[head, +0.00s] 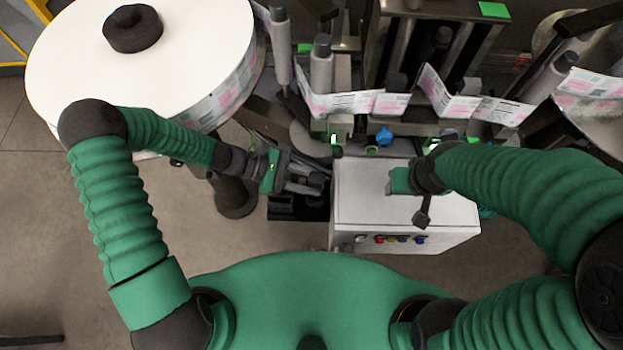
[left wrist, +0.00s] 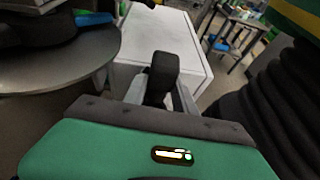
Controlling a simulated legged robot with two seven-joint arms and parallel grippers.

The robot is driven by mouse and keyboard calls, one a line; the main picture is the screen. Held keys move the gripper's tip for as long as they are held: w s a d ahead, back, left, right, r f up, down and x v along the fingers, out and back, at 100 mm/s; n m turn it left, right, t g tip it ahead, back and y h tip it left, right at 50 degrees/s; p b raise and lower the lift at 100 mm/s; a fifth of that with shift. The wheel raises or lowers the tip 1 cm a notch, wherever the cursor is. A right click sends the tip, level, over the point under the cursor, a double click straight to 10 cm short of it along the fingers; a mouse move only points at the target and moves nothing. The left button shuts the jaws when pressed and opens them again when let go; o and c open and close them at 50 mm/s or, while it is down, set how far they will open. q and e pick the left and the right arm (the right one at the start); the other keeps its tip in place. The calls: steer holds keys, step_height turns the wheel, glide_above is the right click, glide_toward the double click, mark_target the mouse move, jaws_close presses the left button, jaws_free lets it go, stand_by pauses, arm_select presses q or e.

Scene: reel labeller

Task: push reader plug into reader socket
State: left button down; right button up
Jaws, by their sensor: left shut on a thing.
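My left gripper (head: 314,182) is beside the left edge of the white cabinet, pointing right. In the left wrist view its two grey fingers are shut on a dark block-shaped thing (left wrist: 162,72), which I take to be the reader plug. The plug cannot be made out clearly in the head view. I cannot pick out the reader socket for certain in either view, so I cannot tell how far the plug is from it. My right gripper (head: 421,212) is over the cabinet top; its fingers are too unclear to tell open from shut.
The white cabinet (head: 360,205) has coloured buttons on its front. A large white label reel (head: 190,60) stands at the left. The label web (head: 345,103) runs over rollers behind the cabinet, near a blue knob (head: 384,136). Open floor lies at the lower left.

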arm_select(q)
steer(key=shift+a+f+b, duration=0.2)
steer(key=shift+f+b, duration=0.1)
steer(key=shift+f, duration=0.3)
steer(key=shift+d+f+b, duration=0.2)
steer(key=shift+f+b, duration=0.35)
steer(key=shift+f, duration=0.3)
steer(key=shift+a+f+b, duration=0.1)
steer(key=shift+f+b, duration=0.35)
steer(key=shift+f, duration=0.2)
arm_select(e)
steer(key=shift+s+x, duration=0.15)
steer(key=shift+x, duration=0.55)
steer(key=shift+s+x, duration=0.15)
steer(key=shift+x, duration=0.5)
arm_select(q)
steer(key=shift+f+b, duration=0.7)
steer(key=shift+f, duration=0.3)
arm_select(e)
steer(key=shift+f, duration=0.75)
steer(key=shift+r, duration=0.1)
arm_select(q)
steer(key=shift+s+a+f, duration=0.1)
steer(key=shift+s+f, duration=0.05)
steer(key=shift+f, duration=0.15)
arm_select(e)
steer(key=shift+s+a+r, duration=0.1)
steer(key=shift+s, duration=0.05)
